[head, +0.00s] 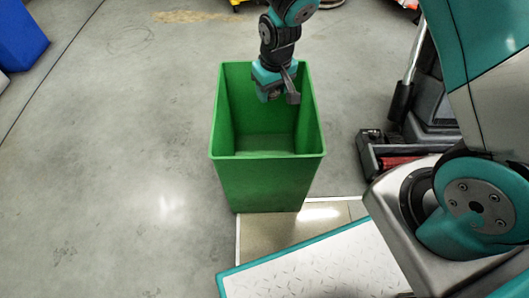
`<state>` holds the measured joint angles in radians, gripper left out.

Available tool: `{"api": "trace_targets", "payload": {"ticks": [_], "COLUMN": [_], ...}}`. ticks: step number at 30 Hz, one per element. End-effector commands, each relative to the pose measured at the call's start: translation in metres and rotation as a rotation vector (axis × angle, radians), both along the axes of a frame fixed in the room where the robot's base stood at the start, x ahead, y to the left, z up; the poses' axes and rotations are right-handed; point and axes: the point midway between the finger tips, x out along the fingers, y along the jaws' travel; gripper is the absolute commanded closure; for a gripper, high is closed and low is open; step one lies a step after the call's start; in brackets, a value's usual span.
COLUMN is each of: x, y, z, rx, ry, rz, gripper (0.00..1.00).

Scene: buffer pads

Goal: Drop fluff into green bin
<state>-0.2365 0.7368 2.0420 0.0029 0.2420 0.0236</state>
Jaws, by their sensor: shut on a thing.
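The green bin (268,185) stands upright on the floor in the middle of the head view, open at the top. Its visible inside is green and looks empty. My gripper (279,97) points down over the bin's opening, toward its back part, with its fingertips seen against the inner walls. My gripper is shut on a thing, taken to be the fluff. The fluff itself is too small or hidden between the fingers to make out.
A blue container (20,35) is at the far left. The concrete floor left of the bin is clear.

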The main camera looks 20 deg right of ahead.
Motion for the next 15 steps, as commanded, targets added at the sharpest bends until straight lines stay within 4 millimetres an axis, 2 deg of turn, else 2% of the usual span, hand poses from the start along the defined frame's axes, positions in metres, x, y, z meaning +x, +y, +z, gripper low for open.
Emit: {"api": "trace_targets", "payload": {"ticks": [1,3,12,13,15], "x": [0.0001,0.0001,0.0,0.0,-0.0001], "y": [-0.0003,-0.0004,-0.0007,-0.0007,-0.0007], "z": [-0.0102,-0.0132,-0.0121,-0.0121,-0.0121], "rx": [0.0,0.0,0.0,0.0,0.0], "ry": [0.0,0.0,0.0,0.0,0.0], "rz": [0.0,-0.001,-0.001,-0.001,-0.001], "gripper": [0.72,0.72,0.72,0.44,0.28]}}
